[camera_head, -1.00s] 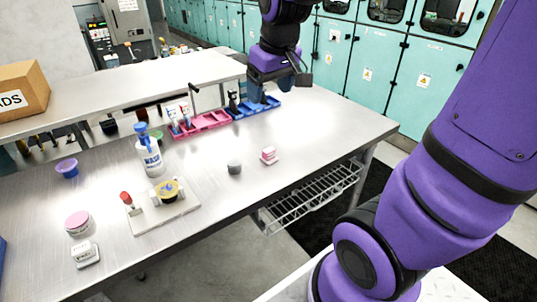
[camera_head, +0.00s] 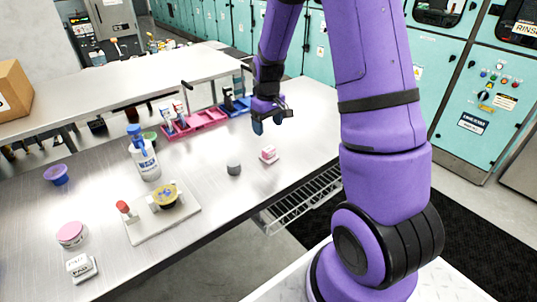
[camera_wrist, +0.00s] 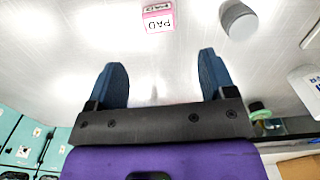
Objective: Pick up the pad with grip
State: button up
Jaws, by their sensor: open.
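A small pink and white block (camera_head: 268,154) lies on the steel table near its front edge; in the wrist view its top (camera_wrist: 158,18) reads "PAD", with a pink band. A white block (camera_head: 81,267), also marked "PAD", sits at the table's lower left. I cannot tell from the pictures which one has the grip. My gripper (camera_head: 268,124) is open and empty above the table, behind the pink block in the head view. In the wrist view the block lies beyond the fingertips (camera_wrist: 160,68), apart from them.
A grey cylinder (camera_head: 234,168) stands just left of the pink block. Pink (camera_head: 198,124) and blue trays lie behind.

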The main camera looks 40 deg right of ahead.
aim_at(268, 148)
jog(key=shift+f, duration=5.2)
jog(key=c, duration=1)
jog(key=shift+r, duration=0.15)
